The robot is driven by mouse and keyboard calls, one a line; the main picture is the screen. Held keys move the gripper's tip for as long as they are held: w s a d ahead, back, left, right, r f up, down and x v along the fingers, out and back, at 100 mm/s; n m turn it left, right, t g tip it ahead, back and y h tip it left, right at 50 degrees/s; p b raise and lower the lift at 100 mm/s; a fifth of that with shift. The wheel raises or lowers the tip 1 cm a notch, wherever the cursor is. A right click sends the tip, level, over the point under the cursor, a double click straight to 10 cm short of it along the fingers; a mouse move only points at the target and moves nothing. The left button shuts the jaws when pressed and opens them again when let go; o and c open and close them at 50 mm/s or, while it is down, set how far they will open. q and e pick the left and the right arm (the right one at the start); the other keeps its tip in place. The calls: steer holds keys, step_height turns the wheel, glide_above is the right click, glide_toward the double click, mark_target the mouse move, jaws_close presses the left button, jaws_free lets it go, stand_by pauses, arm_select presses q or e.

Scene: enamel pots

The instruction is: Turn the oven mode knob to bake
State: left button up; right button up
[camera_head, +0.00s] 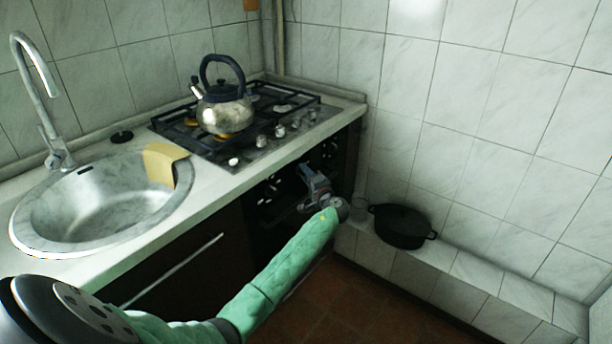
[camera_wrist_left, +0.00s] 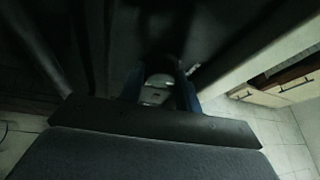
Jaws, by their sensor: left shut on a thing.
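The dark oven (camera_head: 262,212) is built in under the counter, below the hob. My left arm reaches across to its front in a green sleeve. My left gripper (camera_head: 306,172) is at the upper part of the oven front, by the control panel. In the left wrist view the gripper (camera_wrist_left: 161,75) is shut on a small greyish rounded thing between its two fingers, which appears to be the oven mode knob. The view is dark, and the knob's markings and setting cannot be read. My right gripper is not in view.
A sink (camera_head: 100,208) with a yellow cloth-like piece (camera_head: 164,163) is at left. A black pot (camera_head: 403,227) sits on the tiled ledge (camera_head: 478,268) at right.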

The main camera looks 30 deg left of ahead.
arm_select(q)
steer(key=o, duration=0.9)
steer(key=shift+a+r, duration=0.15)
steer(key=shift+r, duration=0.1)
steer(key=shift+f, duration=0.1)
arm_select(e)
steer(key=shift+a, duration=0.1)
arm_select(q)
steer(key=shift+s+d+f, duration=0.15)
steer(key=shift+d, duration=0.2)
steer(key=b+v, duration=0.1)
steer(key=v, duration=0.6)
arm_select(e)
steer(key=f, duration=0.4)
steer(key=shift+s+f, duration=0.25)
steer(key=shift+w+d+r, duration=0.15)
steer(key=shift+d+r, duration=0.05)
